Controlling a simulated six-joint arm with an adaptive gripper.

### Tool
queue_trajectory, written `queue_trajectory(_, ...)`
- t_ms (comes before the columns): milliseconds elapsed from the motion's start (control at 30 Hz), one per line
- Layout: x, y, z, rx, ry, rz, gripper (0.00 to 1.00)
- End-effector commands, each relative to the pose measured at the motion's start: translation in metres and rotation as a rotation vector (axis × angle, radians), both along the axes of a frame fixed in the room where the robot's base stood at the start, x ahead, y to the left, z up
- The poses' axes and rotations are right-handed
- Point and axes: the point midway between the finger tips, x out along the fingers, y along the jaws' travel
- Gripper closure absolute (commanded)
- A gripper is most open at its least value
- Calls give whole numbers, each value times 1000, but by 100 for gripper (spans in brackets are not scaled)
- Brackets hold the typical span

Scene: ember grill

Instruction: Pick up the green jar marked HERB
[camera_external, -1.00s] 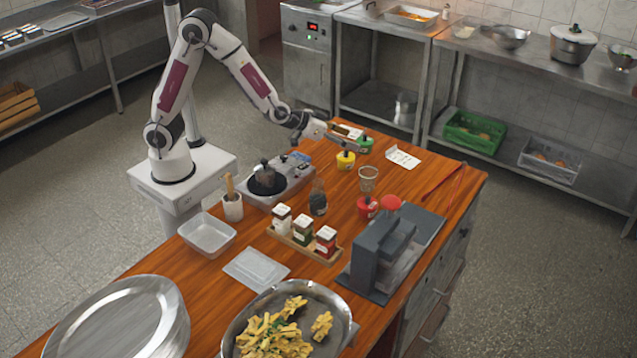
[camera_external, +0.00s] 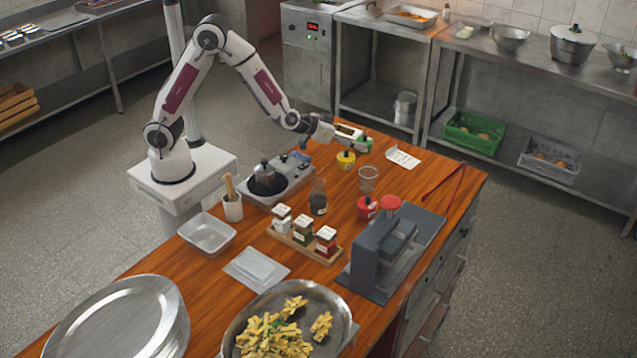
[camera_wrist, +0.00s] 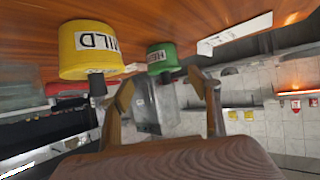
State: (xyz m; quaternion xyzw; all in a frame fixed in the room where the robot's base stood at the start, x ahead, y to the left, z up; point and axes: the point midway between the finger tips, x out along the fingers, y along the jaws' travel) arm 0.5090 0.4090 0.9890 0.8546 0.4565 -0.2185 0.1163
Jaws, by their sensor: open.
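The green jar (camera_external: 367,141) stands at the far end of the wooden counter, partly hidden by my gripper (camera_external: 357,143). In the wrist view the green jar (camera_wrist: 161,57) appears upside down, with a white label that seems to read HERB. It shows beyond and between the open fingers of my gripper (camera_wrist: 164,92), slightly toward the left finger. I see nothing held between the fingers. A yellow jar (camera_external: 346,160) stands close by; the yellow jar (camera_wrist: 88,50) is at the upper left in the wrist view, its label ending in ILD.
A red jar (camera_external: 367,207) and a glass (camera_external: 368,180) stand nearer the camera. A white card (camera_external: 402,158) lies right of the green jar. A stove (camera_external: 282,180) with a pot is below my forearm. The counter right of the card is partly clear.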

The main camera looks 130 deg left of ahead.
Motion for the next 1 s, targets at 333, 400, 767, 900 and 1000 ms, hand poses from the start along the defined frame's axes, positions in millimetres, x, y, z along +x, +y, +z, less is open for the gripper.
queue_trajectory(333, 2, 4, -2, 0, -1, 0, 38)
queue_trajectory(400, 2, 4, -2, 0, -1, 0, 38)
queue_trajectory(767, 7, 20, -12, -1, 0, 1, 38)
queue_trajectory(900, 11, 33, -19, 0, 0, 1, 38)
queue_trajectory(1000, 16, 39, -23, 0, 0, 1, 38)
